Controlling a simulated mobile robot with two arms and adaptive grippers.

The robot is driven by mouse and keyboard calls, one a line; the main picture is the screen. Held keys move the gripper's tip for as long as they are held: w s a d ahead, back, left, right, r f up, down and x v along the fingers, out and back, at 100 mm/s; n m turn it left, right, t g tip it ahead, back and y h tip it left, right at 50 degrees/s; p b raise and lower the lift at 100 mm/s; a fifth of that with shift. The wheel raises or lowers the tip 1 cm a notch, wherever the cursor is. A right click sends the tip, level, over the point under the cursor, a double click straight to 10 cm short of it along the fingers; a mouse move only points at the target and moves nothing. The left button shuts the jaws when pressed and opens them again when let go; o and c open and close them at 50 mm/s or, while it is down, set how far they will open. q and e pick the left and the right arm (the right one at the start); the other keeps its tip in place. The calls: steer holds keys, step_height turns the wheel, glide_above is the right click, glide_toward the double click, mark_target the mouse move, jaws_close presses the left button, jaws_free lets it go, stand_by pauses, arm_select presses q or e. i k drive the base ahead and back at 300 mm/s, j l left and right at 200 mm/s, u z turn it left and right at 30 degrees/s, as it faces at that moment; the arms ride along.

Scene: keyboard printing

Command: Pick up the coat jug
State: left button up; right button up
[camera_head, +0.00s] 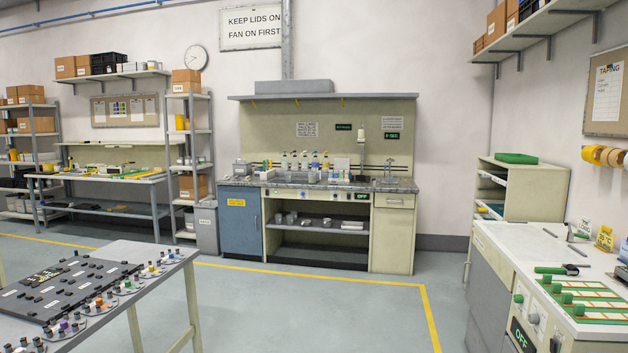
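No object in the head view can be told with certainty as the coat jug. Several small bottles with coloured tops (304,161) stand in a row on the grey counter (400,184) at the back wall. Small grey containers (291,218) sit on the open shelf below that counter. A grey container (242,168) stands at the counter's left end. All are too small to tell apart by label. Neither of my grippers is in view.
A table with black boards (70,290) and small coloured parts is at the lower left. A white-topped bench (520,240) with green-framed panels (585,300) is at the right. Open grey floor (300,310) with a yellow line lies between them. A shelf (540,30) overhangs at the upper right.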

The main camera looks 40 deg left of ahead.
mark_target(312, 173)
steer(key=u, duration=1.3)
steer(key=i+z, duration=0.1)
steer(key=i, duration=4.55)
